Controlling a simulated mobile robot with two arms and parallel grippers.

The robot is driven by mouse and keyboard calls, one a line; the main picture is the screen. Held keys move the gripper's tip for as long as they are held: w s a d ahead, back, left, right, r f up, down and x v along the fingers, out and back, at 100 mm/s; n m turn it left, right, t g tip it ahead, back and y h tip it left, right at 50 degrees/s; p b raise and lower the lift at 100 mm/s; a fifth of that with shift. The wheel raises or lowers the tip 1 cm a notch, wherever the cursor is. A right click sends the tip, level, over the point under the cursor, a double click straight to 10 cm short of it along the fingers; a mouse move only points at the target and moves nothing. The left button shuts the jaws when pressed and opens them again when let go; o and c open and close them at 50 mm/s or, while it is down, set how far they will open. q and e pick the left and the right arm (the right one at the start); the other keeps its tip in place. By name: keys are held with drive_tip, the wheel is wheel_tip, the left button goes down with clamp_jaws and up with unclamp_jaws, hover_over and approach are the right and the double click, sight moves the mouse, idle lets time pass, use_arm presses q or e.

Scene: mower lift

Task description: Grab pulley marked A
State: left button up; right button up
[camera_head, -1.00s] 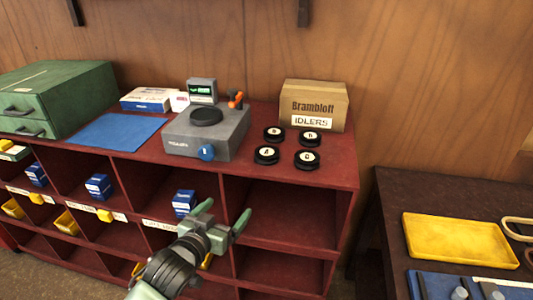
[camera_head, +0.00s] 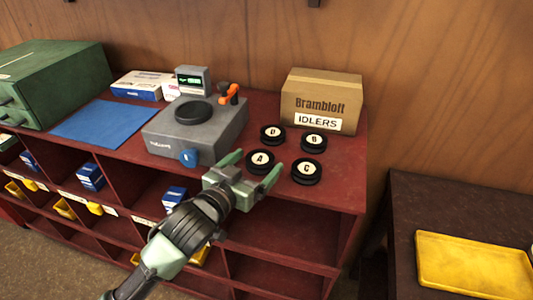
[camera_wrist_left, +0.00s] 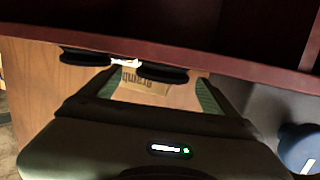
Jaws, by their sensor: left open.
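Pulley A (camera_head: 260,161) is a black disc with a white marked top, lying flat on the red shelf top (camera_head: 345,185). Pulley C (camera_head: 306,170) lies right of it, pulley D (camera_head: 272,132) behind it and pulley B (camera_head: 313,141) behind to the right. My left gripper (camera_head: 254,170) is open and empty at the shelf's front edge, its fingers pointing at pulley A, one toward either side of it. In the left wrist view, which looks upside down, a dark pulley (camera_wrist_left: 152,74) shows between the open fingers; its label is hidden. My right gripper is not in view.
A cardboard box (camera_head: 320,98) marked Brambloft IDLERS stands behind the pulleys. A grey device (camera_head: 215,135) with a blue knob (camera_head: 188,158) stands close to the left. A blue mat (camera_head: 105,125) and green cabinet (camera_head: 50,80) are further left. A yellow tray (camera_head: 470,265) is on the dark right table.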

sight(267, 152)
use_arm(q)
drive_tip(key=shift+w+d+r, duration=0.1)
drive_tip(key=shift+w+d, duration=0.1)
drive_tip(key=shift+w, duration=0.15)
drive_tip(key=shift+w+d+p, duration=0.15)
drive_tip(key=shift+w+p, duration=0.2)
drive_tip(key=shift+p, duration=0.1)
drive_tip(key=x, duration=0.1)
drive_tip(key=p+x, duration=0.1)
drive_tip(key=x, duration=0.1)
drive_tip(key=shift+w+f, duration=0.25)
drive_tip(key=shift+w, duration=0.05)
drive_tip(key=shift+w+d+f, duration=0.15)
drive_tip(key=shift+w+d, duration=0.2)
drive_tip(key=shift+w, duration=0.05)
drive_tip(key=shift+c, duration=1.2)
drive_tip(key=c, duration=1.5)
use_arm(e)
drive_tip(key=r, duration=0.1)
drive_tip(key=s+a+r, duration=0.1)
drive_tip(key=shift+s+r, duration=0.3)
